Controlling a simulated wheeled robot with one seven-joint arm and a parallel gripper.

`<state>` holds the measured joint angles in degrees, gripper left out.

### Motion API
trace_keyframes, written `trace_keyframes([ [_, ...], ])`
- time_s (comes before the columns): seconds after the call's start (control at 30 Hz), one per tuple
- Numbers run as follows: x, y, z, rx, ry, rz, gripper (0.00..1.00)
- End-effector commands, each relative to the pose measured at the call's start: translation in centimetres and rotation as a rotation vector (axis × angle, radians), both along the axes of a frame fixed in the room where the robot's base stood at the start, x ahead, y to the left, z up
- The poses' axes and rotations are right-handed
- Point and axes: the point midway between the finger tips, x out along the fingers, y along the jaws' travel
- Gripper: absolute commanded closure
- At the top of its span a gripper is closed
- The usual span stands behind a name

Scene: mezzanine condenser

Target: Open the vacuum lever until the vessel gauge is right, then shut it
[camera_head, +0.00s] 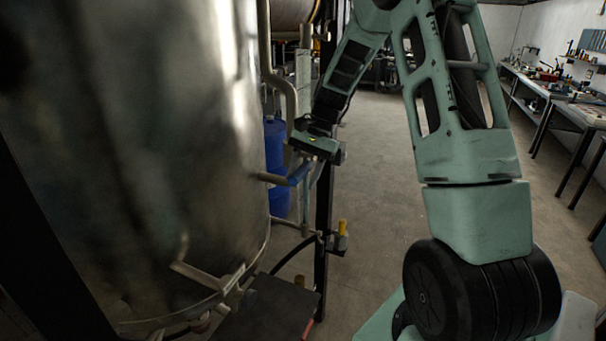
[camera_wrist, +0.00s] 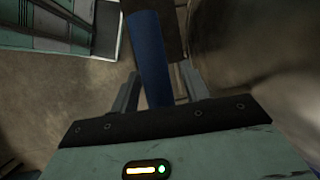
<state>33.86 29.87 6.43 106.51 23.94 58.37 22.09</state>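The vacuum lever shows as a blue handle (camera_head: 299,174) on a short pipe at the right side of the big steel vessel (camera_head: 150,130). In the wrist view the blue handle (camera_wrist: 150,55) runs between my two fingers, with a narrow gap visible on the right finger's side. My gripper (camera_head: 309,168) is just above and around the handle in the head view; it also shows in the wrist view (camera_wrist: 158,85). It looks open. Whether a finger touches the handle is unclear. No readable gauge face shows in either view.
A blue drum (camera_head: 276,165) stands behind the pipes. A yellow-handled fitting (camera_head: 342,229) sits low beside a dark upright post (camera_head: 322,215). Workbenches (camera_head: 550,95) line the right wall. The floor between is clear.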

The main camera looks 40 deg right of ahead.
Motion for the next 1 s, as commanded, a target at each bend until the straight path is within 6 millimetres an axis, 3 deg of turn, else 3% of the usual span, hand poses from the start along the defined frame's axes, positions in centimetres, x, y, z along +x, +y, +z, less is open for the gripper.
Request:
trace_keyframes([
  [0.27, 0.0, -0.9, 1.4, -0.003, -0.004, -0.001, 0.54],
  [0.8, -0.1, -6.3, 12.2, -0.003, -0.005, -0.001, 0.54],
  [1.0, -0.1, -7.4, 14.7, -0.001, -0.002, -0.001, 0.54],
])
